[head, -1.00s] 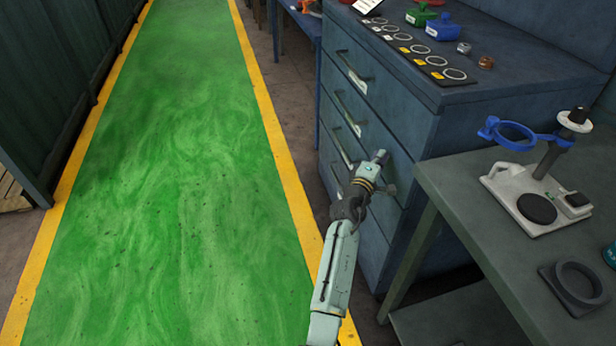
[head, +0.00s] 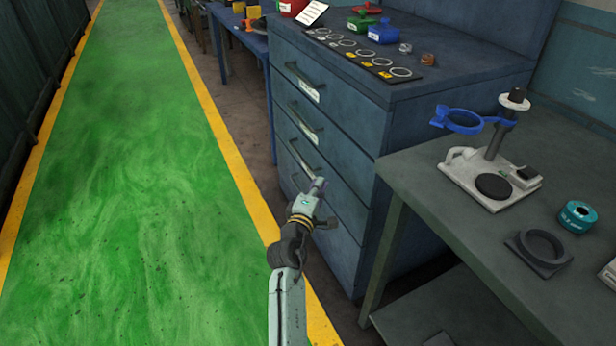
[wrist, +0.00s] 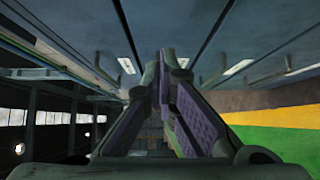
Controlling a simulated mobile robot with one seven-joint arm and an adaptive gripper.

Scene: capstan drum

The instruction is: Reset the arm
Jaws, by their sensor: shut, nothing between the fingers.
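My gripper (head: 318,186) is at the end of my raised arm, in front of the blue drawer cabinet (head: 345,190) in the head view. In that view its tip overlaps the lower drawers; I cannot tell whether it touches them. In the wrist view my gripper (wrist: 160,85) has its two purple-padded fingers brought together at the tips, with nothing between them.
A grey workbench (head: 420,190) stands at right with a white-based stand (head: 470,175), a blue ring holder (head: 462,120), a teal canister (head: 578,215) and a dark ring block (head: 540,248). The green floor lane (head: 130,200) at left is clear.

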